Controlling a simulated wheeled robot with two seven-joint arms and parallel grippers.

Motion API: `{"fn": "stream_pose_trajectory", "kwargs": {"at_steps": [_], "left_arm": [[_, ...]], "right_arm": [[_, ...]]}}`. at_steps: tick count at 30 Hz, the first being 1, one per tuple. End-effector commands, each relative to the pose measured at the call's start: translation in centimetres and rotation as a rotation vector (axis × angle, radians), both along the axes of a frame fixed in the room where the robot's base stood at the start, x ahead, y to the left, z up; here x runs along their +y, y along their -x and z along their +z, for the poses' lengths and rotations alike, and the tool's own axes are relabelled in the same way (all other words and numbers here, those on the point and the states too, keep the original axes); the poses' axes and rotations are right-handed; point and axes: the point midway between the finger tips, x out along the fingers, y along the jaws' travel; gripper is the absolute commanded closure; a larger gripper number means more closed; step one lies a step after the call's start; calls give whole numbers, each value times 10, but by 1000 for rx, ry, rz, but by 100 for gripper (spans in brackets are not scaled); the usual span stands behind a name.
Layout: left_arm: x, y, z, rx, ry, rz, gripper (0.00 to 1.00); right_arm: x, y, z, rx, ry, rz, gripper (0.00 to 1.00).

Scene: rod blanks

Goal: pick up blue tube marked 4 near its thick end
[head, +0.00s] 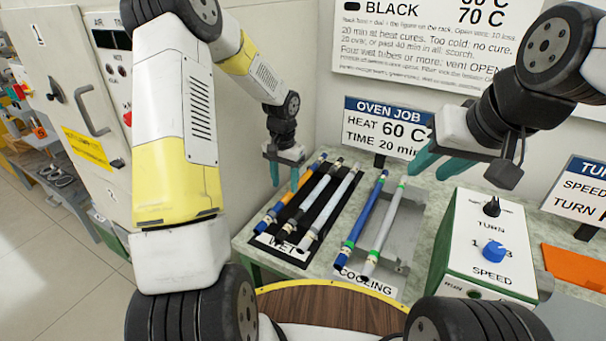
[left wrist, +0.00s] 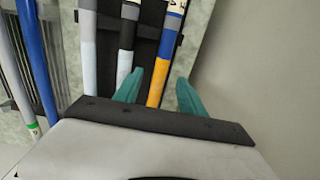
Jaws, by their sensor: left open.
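A blue tube with an orange section (head: 312,175) lies leftmost on the black WET rack in the head view. In the left wrist view this tube (left wrist: 167,45) has a white label at the top edge; its mark is too cut off to read surely. A plain blue tube (head: 363,220) with a green band lies on the COOLING rack. Which one bears the 4 is not readable. My left gripper (head: 284,178) is open above the WET rack, with the orange section between its fingers in the wrist view. My right gripper (head: 440,163) is open and empty, high at the right.
Beside it on the WET rack lie a black-and-grey tube (head: 318,190) and a blue-grey tube (head: 330,208). A grey tube (head: 384,235) lies on the COOLING rack. The green-and-white TURN/SPEED box (head: 470,265) stands at the right, the oven (head: 75,70) at the left.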

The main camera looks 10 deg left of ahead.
Motion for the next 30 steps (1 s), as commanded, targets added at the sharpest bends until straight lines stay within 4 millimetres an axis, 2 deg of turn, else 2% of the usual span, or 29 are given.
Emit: {"fn": "stream_pose_trajectory", "kwargs": {"at_steps": [5, 12, 19, 20, 27, 30], "left_arm": [[1, 0, -17, 1, 1, 0, 52], [2, -1, -51, 1, 1, 0, 52], [2, -1, -55, -1, -1, 0, 52], [2, -1, -55, -1, -1, 0, 54], [2, -1, -54, -1, -1, 0, 100], [2, -1, -54, -1, -1, 0, 100]], "right_arm": [[0, 0, 0, 0, 0, 0, 64], [0, 0, 0, 0, 0, 0, 64], [0, 0, 0, 0, 0, 0, 64], [0, 0, 0, 0, 0, 0, 64], [0, 0, 0, 0, 0, 0, 64], [0, 0, 0, 0, 0, 0, 64]]}}
